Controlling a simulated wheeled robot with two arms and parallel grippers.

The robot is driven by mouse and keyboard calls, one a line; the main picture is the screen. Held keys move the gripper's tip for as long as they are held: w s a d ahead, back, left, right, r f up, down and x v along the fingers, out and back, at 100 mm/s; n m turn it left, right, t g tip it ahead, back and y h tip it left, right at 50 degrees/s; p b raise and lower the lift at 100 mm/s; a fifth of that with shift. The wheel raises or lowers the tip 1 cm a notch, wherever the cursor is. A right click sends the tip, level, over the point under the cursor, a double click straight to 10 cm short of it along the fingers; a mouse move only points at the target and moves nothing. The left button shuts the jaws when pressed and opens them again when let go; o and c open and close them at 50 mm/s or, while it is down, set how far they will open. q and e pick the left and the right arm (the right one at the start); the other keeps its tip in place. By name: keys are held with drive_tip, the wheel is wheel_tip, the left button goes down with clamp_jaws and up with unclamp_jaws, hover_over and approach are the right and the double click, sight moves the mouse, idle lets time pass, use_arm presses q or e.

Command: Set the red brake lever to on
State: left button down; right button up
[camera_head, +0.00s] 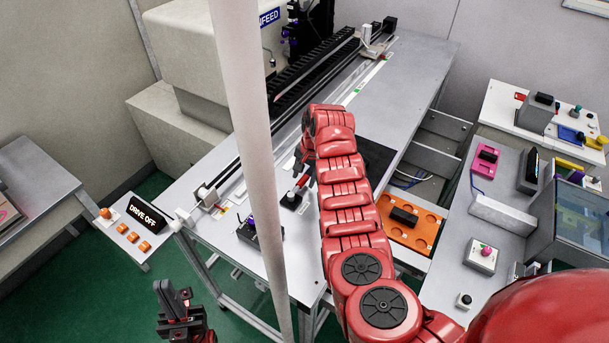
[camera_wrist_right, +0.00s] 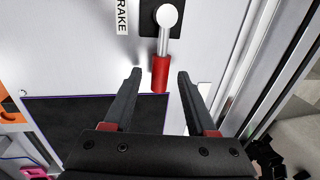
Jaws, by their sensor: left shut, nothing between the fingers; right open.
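The brake lever shows in the right wrist view with a red grip (camera_wrist_right: 160,74), a silver rod and a pale round end (camera_wrist_right: 167,15) over a black plate, beside a partly cut-off label reading "RAKE". In the head view its red grip (camera_head: 302,181) stands by a black base (camera_head: 291,201) on the grey table. My right gripper (camera_wrist_right: 159,74) is open, with its dark fingers on either side of the red grip in the picture. Contact cannot be told. In the head view my arm partly hides that gripper. My left gripper (camera_head: 172,290) is shut and empty, low at the left.
A "DRIVE OFF" sign (camera_head: 148,216) stands on a small panel with orange buttons (camera_head: 133,237) at the left. A pale pole (camera_head: 250,130) crosses the head view. An orange tray (camera_head: 408,222) and a side bench (camera_head: 500,240) with devices lie right of my right arm.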

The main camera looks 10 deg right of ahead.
clamp_jaws()
idle(1.3)
